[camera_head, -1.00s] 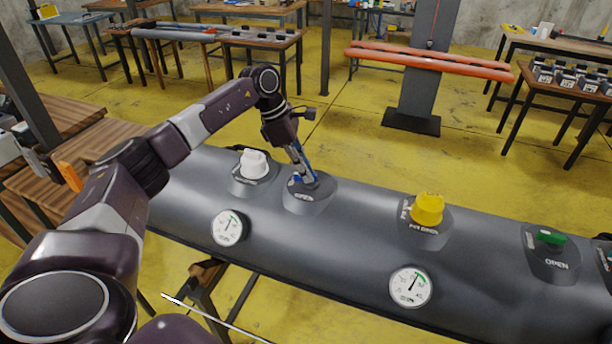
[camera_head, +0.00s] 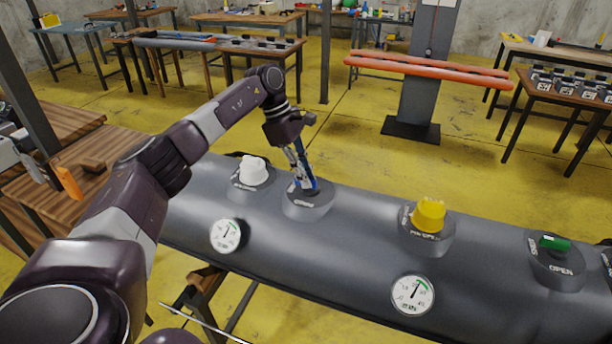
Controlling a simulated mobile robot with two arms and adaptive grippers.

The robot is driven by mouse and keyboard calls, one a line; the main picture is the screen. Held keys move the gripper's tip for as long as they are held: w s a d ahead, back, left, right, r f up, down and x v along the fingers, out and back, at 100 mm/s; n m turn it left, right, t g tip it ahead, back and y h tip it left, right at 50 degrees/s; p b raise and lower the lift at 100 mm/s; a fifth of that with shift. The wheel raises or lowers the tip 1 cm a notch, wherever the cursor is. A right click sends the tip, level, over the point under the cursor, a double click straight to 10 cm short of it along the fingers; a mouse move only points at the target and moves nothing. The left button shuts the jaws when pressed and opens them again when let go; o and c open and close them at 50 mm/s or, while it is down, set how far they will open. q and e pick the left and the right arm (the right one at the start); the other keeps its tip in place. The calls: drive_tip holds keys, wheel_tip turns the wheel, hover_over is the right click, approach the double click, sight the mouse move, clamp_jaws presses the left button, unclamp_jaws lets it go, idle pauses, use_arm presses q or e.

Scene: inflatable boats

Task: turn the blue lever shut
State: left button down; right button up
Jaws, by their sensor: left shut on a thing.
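The blue lever (camera_head: 312,184) sits on a round grey valve base on top of the grey inflatable tube (camera_head: 340,250). Only a bit of blue shows, as my gripper covers most of it. My left gripper (camera_head: 303,182) points down at this base from above and is shut on the blue lever. The lettering on the base is too small to read. My right gripper is not in view.
A white cap (camera_head: 253,171) stands close on the left of the lever. A yellow cap (camera_head: 429,214) and a green lever (camera_head: 554,243) sit further right. Two round gauges, one on the left (camera_head: 226,236) and one on the right (camera_head: 412,295), are on the tube's front side.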

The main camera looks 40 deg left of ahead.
use_arm(q)
drive_tip(key=c, duration=2)
unclamp_jaws()
drive_tip(key=shift+o, duration=0.2)
drive_tip(key=shift+a+r, duration=0.1)
drive_tip(key=v, duration=1.1)
drive_tip(key=shift+r, duration=0.35)
drive_tip(key=shift+a, duration=0.15)
